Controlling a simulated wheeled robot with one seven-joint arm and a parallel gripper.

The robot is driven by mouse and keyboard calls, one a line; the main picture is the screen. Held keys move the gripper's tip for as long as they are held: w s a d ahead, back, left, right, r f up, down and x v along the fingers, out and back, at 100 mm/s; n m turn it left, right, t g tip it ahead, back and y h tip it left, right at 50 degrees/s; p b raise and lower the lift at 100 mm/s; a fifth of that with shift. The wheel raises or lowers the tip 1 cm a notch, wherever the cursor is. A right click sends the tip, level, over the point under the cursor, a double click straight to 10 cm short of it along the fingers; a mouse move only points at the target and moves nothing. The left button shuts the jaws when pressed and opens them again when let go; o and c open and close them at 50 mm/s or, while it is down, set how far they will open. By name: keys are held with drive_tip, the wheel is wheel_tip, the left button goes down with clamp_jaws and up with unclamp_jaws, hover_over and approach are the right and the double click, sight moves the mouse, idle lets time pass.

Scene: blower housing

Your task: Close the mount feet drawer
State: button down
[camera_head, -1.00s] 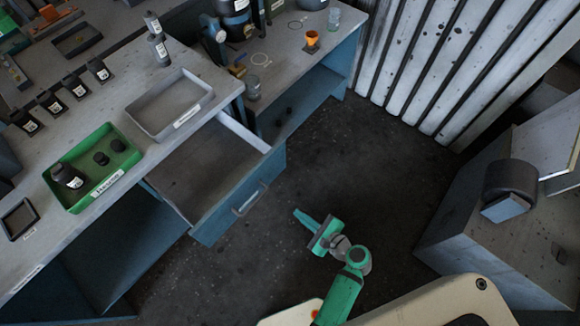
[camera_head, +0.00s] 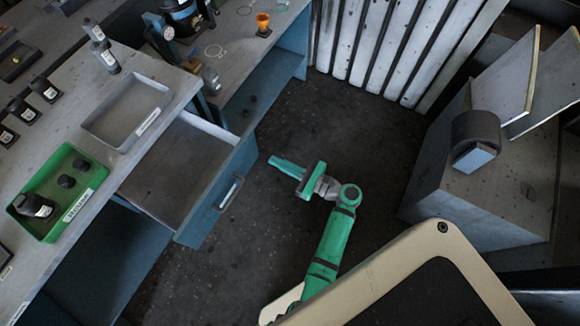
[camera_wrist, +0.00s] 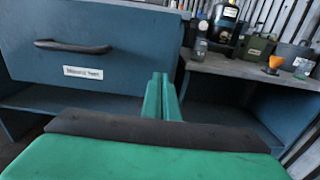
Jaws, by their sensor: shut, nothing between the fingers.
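The mount feet drawer (camera_head: 218,196) is a blue-fronted drawer, pulled out from under the grey worktop. Its inside looks empty in the head view. In the wrist view its front (camera_wrist: 90,50) fills the upper left, with a dark bar handle and a white label below it. My green gripper (camera_head: 272,160) is shut and empty. It is in front of the drawer, to the right of the handle, and looks apart from the drawer face. In the wrist view the closed fingers (camera_wrist: 161,98) point forward at the drawer's right edge.
A grey tray (camera_head: 90,128) and a green tray (camera_head: 30,222) with dark parts sit on the worktop. A side bench (camera_head: 290,60) holds an orange cup (camera_head: 262,24). A grey cabinet (camera_head: 490,200) stands at right. Dark floor between is clear.

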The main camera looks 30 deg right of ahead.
sight(254, 150)
drive_tip(key=shift+x, duration=3.15)
